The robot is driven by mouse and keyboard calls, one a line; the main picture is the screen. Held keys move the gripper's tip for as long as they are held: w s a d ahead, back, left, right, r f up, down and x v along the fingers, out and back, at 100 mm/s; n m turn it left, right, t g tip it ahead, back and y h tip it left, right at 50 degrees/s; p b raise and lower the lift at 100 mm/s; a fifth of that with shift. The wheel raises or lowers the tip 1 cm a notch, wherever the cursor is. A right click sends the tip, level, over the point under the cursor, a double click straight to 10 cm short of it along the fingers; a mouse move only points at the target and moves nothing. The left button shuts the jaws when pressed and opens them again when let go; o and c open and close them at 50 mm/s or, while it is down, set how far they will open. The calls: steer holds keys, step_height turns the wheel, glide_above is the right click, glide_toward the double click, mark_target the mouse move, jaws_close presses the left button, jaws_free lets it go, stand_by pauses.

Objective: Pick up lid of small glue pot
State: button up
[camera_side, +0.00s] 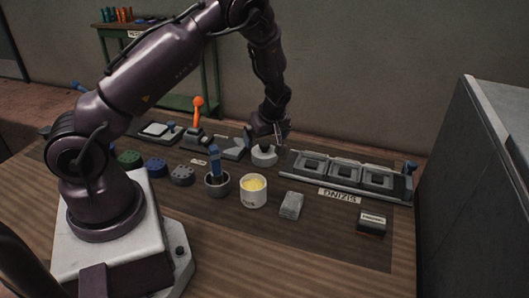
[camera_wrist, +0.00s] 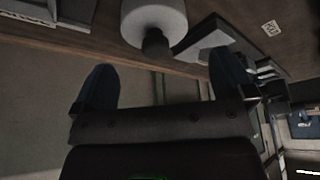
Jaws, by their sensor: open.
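A small pale round pot (camera_side: 264,157) stands near the back middle of the bench. In the wrist view the pot (camera_wrist: 152,15) is partly cut off at the top, and a dark round knob (camera_wrist: 155,43) sticks out from it, apparently on its lid. The seam between lid and pot is too small to make out. My gripper (camera_side: 281,138) is just above and beside this pot in the side view. In the wrist view my gripper (camera_wrist: 162,62) is open, its two dark fingers spread to either side of the knob. Nothing is held between them.
A white pot with yellow contents (camera_side: 253,191) and a grey bowl (camera_side: 217,188) with a blue-handled tool stand in front. A grey wedge-shaped block (camera_side: 234,149) is close left of the small pot. A tray with dark square pads (camera_side: 345,172) lies to the right.

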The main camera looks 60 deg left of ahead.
mark_target(265, 144)
steer(key=shift+w+x, duration=0.1)
steer(key=shift+x, duration=1.65)
steer(key=shift+w+x, duration=0.15)
steer(key=shift+x, duration=1.55)
steer(key=c, duration=0.6)
